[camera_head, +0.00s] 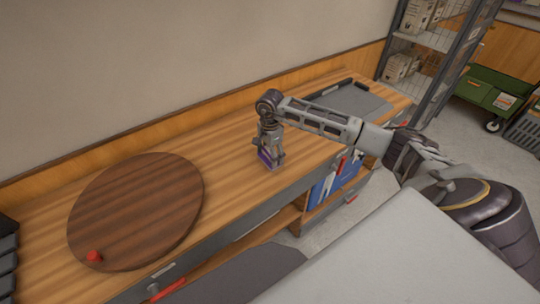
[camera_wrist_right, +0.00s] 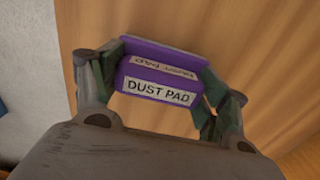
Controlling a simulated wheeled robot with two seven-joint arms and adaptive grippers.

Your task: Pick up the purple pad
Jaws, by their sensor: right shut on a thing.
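The purple pad (camera_wrist_right: 160,70) carries a white label reading "DUST PAD" and sits between the two fingers of my right gripper (camera_wrist_right: 158,88) in the right wrist view. The fingers touch it on both sides. In the head view the right gripper (camera_head: 270,158) points down at the wooden workbench (camera_head: 225,140), and a bit of the purple pad (camera_head: 264,158) shows between its fingers. I cannot tell whether the pad touches the bench top or is just above it. My left gripper is not in view.
A round dark wooden board (camera_head: 140,205) lies on the bench to the left, with a small red object (camera_head: 94,256) at its front edge. A grey mat (camera_head: 350,103) lies at the bench's far right. A metal shelf (camera_head: 440,40) and green cart (camera_head: 498,93) stand beyond.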

